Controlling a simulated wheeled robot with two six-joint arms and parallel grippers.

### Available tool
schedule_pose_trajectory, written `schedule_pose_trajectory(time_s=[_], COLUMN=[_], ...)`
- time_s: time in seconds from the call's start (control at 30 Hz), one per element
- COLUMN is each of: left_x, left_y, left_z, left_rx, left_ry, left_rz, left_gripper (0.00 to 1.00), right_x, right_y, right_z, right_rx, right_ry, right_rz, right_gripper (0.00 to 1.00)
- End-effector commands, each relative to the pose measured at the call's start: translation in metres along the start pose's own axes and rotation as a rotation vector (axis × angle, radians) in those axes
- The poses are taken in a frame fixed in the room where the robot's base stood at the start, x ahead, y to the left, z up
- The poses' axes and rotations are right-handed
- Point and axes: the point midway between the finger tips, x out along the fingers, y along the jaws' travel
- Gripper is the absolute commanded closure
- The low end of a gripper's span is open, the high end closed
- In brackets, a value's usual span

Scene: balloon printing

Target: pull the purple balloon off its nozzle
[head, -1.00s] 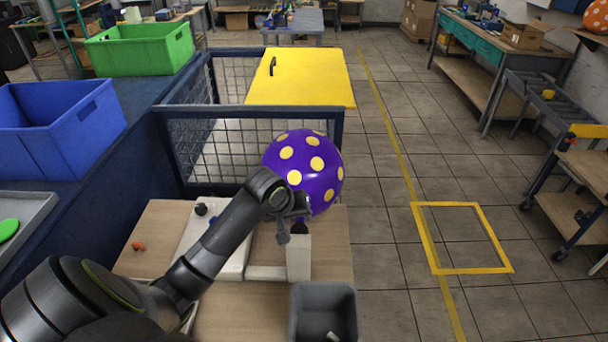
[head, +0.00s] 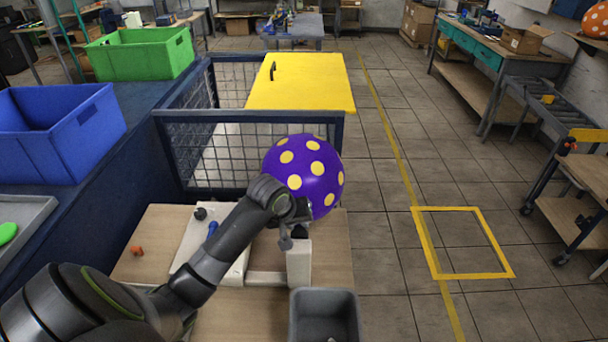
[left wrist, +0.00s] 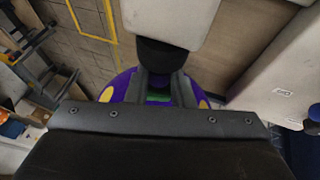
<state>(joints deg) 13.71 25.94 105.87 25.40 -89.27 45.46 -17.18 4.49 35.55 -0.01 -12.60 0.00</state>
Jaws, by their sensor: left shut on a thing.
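The purple balloon (head: 303,168) with yellow dots is inflated and sits above a white post (head: 299,263) with a black nozzle (head: 299,231) on top. My left gripper (head: 296,210) is at the balloon's underside, shut on its neck just above the nozzle. In the left wrist view the fingers (left wrist: 160,88) lie on both sides of the neck, next to the black nozzle (left wrist: 160,55) and white post (left wrist: 170,18). Purple balloon (left wrist: 119,84) shows behind the fingers. The neck itself is mostly hidden, so I cannot tell whether it still touches the nozzle. My right gripper is not in view.
A grey bin (head: 325,316) stands in front of the post. A wire-mesh fence (head: 240,150) and yellow panel (head: 300,82) are behind the balloon. Blue (head: 70,140) and green (head: 140,52) crates stand at left. The floor at right, with a yellow square (head: 462,272), is clear.

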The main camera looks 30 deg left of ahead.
Motion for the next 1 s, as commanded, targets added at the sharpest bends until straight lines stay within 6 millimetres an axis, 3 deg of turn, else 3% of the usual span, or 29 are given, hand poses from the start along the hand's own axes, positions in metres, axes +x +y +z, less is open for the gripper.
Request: schedule_pose_trajectory(time_s=[1.0], left_x=[0.004], left_y=[0.001], left_z=[-0.014], left_rx=[0.001], left_ry=[0.000], left_rz=[0.000], left_gripper=[0.98], right_x=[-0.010], right_y=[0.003], right_z=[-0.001], right_rx=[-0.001], right_ry=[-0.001], right_rz=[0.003], right_gripper=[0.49])
